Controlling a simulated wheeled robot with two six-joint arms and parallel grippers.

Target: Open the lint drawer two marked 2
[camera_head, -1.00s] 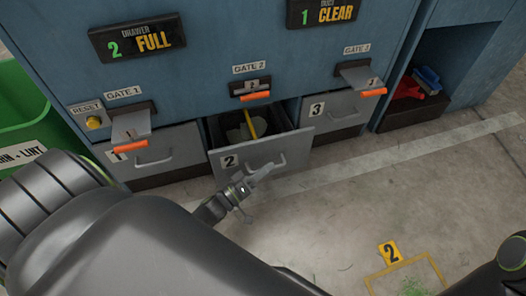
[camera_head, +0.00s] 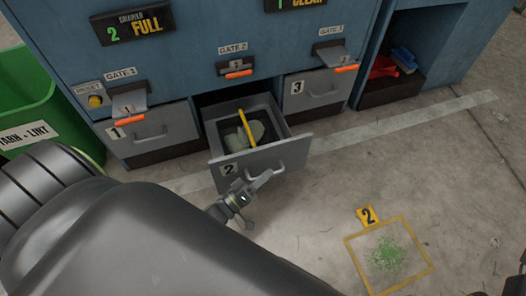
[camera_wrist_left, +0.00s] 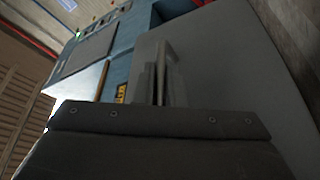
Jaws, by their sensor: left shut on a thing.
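The grey drawer two (camera_head: 240,165), marked 2, stands pulled out of the blue cabinet. Its inside shows pale grey-green lint (camera_head: 250,133) and a yellow bar (camera_head: 245,127). My left gripper (camera_head: 254,184) is at the drawer's front and shut on its handle (camera_head: 275,172); the fingers partly cover the handle. In the left wrist view, the handle (camera_wrist_left: 161,72) stands out in front of a plain grey panel, above the dark gripper body.
Drawer one (camera_head: 157,135) and drawer three (camera_head: 318,92) flank drawer two and are closed. Gate levers with orange ends sit above. A green bin (camera_head: 38,98) stands at left. A yellow floor square (camera_head: 350,243) with green bits lies at right; open floor surrounds it.

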